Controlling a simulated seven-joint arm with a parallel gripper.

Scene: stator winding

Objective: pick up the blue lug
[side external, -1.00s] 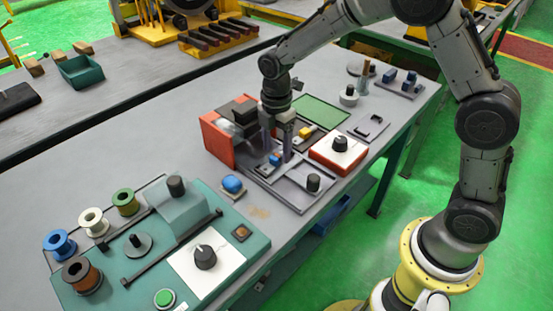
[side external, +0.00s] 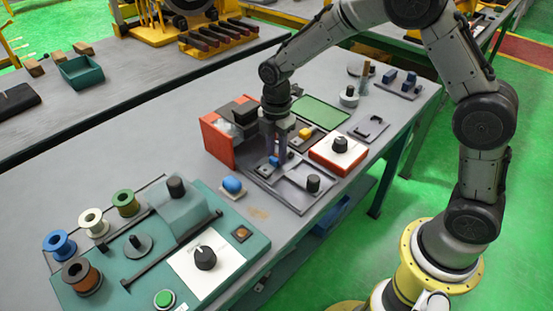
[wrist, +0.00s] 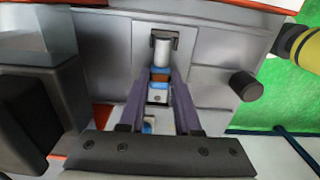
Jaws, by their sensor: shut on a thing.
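The blue lug (side external: 273,161) is a small blue piece at the grey fixture on the table, mostly hidden by my fingers. My gripper (side external: 276,158) points straight down over the fixture, with its fingers low around the lug. In the wrist view, my gripper (wrist: 159,100) has its two purple-grey fingers close together with a narrow band of small parts between them. A white piece and blue bits show there, partly covered by the fingers and palm. My gripper is shut on the blue lug. I cannot tell whether the lug is clear of the fixture.
A red-sided box (side external: 216,143) with black blocks stands left of my gripper. A red box with a black knob (side external: 340,144) is to the right. A blue dome button (side external: 232,185) and a teal winding unit (side external: 238,265) with several spools are in front. A green mat (side external: 320,112) lies behind.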

